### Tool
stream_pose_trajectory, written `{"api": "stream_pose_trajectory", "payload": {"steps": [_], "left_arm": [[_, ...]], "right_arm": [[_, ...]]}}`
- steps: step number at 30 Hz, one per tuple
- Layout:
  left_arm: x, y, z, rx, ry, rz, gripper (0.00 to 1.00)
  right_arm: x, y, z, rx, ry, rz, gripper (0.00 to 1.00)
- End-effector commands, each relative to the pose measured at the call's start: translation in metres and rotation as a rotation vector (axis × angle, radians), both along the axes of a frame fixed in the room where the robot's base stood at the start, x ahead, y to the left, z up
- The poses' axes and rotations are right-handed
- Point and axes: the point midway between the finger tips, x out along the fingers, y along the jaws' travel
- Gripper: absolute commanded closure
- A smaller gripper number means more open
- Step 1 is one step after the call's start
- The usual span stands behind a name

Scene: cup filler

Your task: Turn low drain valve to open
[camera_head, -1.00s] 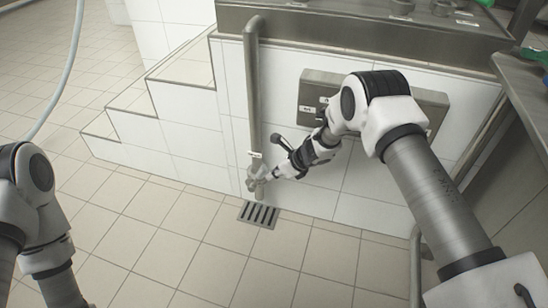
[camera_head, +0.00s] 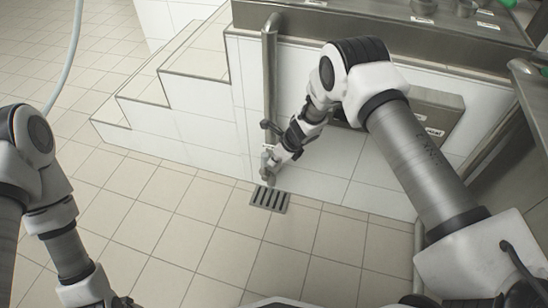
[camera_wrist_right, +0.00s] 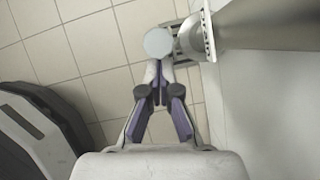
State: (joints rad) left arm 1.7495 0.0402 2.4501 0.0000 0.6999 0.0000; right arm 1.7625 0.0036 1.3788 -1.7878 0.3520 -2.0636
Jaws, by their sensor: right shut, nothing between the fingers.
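The low drain valve (camera_head: 267,163) is at the bottom end of a vertical grey pipe (camera_head: 270,75), just above the floor. My right gripper (camera_head: 270,174) is at the valve and partly hides it. In the right wrist view, the fingers (camera_wrist_right: 161,68) are shut with nothing between them. A pale round knob (camera_wrist_right: 158,42) lies just past the fingertips, beside a collar (camera_wrist_right: 209,36) on the pipe. I cannot tell whether the fingers touch it. My left gripper (camera_head: 122,302) shows only in part at the bottom edge of the head view.
A slotted floor drain (camera_head: 269,199) lies below the valve. White tiled steps (camera_head: 165,85) and a tiled wall (camera_head: 340,160) stand behind. A grey metal box (camera_head: 440,110) is on the wall, partly behind my right arm. The tiled floor in front is clear.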

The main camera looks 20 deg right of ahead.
Motion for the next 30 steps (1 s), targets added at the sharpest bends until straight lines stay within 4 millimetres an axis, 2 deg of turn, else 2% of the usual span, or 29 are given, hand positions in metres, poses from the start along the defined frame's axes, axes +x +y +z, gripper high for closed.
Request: {"api": "stream_pose_trajectory", "payload": {"steps": [11, 14, 17, 24, 30], "left_arm": [[0.0, 0.0, 0.0, 0.0, -0.001, 0.0, 0.47], [0.0, 0.0, 0.0, 0.0, -0.001, 0.0, 0.47], [0.0, 0.0, 0.0, 0.0, -0.001, 0.0, 0.47], [0.0, 0.0, 0.0, 0.0, -0.001, 0.0, 0.47], [0.0, 0.0, 0.0, 0.0, -0.001, 0.0, 0.47]], "right_arm": [[0.004, 0.004, 0.004, 0.007, -0.009, 0.004, 1.0], [0.003, 0.001, 0.011, 0.008, -0.011, 0.004, 1.0], [-0.002, -0.005, 0.027, 0.007, -0.011, 0.001, 1.0], [-0.023, -0.03, 0.08, 0.004, -0.009, -0.002, 1.0], [-0.034, -0.041, 0.106, 0.003, -0.004, -0.003, 1.0]]}}
